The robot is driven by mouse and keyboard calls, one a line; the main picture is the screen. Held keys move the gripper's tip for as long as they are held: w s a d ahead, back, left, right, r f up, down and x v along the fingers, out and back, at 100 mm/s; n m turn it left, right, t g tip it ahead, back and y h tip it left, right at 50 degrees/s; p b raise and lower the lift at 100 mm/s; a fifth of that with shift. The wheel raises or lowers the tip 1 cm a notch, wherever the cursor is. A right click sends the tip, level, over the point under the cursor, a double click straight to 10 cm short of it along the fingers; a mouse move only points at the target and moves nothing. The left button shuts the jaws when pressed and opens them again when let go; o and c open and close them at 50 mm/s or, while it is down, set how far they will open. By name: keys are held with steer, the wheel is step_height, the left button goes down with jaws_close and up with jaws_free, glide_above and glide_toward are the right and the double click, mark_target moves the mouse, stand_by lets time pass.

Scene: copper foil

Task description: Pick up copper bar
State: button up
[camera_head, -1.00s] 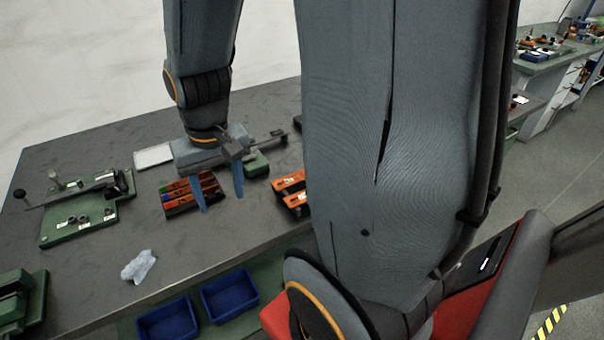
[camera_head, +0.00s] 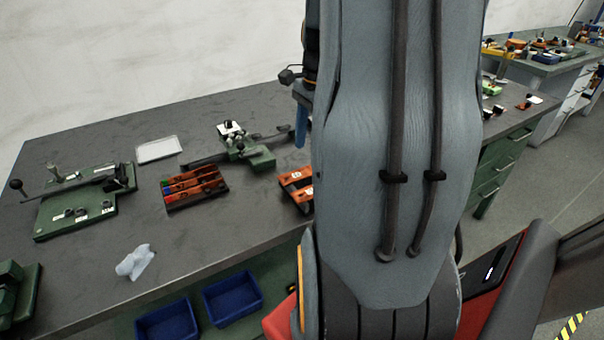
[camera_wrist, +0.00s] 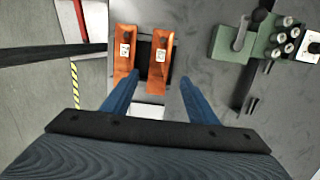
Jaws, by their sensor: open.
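My gripper (camera_wrist: 160,77) is open in the wrist view, with its two blue fingers apart and nothing held between them. Its left fingertip is near the lower ends of two orange blocks with white labels, a left one (camera_wrist: 124,62) and a right one (camera_wrist: 160,62). In the head view my arm hides most of the gripper; a blue finger shows at the arm's left edge. The orange blocks (camera_head: 296,182) are partly hidden there. A dark tray (camera_head: 196,204) holds several copper-coloured bars (camera_head: 190,183). I cannot tell which piece is the copper bar.
A green fixture (camera_head: 250,155) stands behind the tray and also shows at upper right in the wrist view (camera_wrist: 232,42). A green lever tool (camera_head: 85,215) and crumpled clear film (camera_head: 135,262) lie left. Blue bins (camera_head: 232,296) sit below the grey table (camera_head: 230,225).

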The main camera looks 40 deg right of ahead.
mark_target(303, 172)
steer(key=f, duration=0.1)
steer(key=a+f, duration=0.1)
steer(key=f, duration=0.1)
steer(key=f+p, duration=0.1)
steer(key=shift+a+f, duration=0.15)
steer(key=shift+a, duration=0.1)
steer(key=shift+f, duration=0.4)
steer(key=c, duration=1.3)
steer(key=shift+r, duration=0.15)
